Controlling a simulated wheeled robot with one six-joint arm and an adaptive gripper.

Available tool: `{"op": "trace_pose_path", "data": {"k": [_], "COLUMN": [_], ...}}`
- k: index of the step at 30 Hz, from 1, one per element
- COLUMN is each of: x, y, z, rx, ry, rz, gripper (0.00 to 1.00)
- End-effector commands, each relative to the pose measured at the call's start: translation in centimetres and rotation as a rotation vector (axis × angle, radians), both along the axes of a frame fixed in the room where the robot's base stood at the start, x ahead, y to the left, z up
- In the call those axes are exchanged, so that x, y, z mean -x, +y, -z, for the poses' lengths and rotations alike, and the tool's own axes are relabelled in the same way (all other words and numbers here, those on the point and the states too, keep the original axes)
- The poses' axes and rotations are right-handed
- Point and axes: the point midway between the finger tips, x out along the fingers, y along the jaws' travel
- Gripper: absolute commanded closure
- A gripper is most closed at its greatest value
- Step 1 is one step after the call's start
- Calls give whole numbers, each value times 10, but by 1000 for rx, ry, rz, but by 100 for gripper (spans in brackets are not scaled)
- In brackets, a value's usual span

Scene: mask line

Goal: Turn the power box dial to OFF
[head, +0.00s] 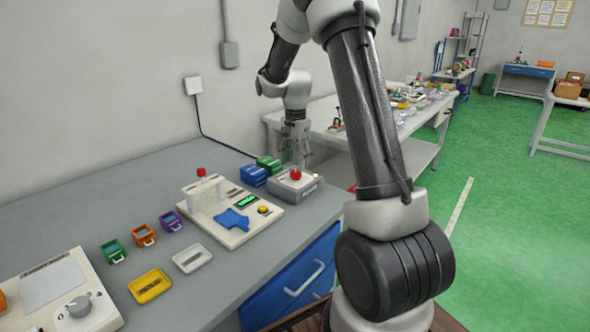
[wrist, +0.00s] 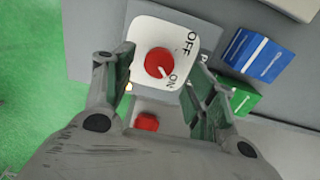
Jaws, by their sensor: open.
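The power box (head: 284,189) is a grey box with a light top near the far right end of the near table. Its red round dial (wrist: 157,61) sits on a white plate (wrist: 142,34) in the wrist view, with a white pointer mark towards ON and OFF printed to the upper right. The dial also shows in the head view (head: 295,174). My gripper (wrist: 160,72) is open and empty, with one finger on each side of the dial. In the head view my gripper (head: 295,160) is just over the box. Contact with the dial cannot be told.
A white station (head: 232,232) with a blue piece is nearer on the table. A red round part (wrist: 146,122) shows between my fingers lower in the wrist view.

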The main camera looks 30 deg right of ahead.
Motion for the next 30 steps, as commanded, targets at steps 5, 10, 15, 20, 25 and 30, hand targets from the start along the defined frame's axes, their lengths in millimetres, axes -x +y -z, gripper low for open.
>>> {"op": "trace_pose_path", "data": {"k": [5,10,15,20,25,30], "x": [1,0,0,0,0,0], "y": [0,0,0,0,0,0], "z": [25,33,33,33,33,33], "rx": [0,0,0,0,0,0], "ry": [2,0,0,0,0,0], "rz": [-1,-1,-1,-2,-2,-7], "gripper": [44,44,44,65,90,90]}}
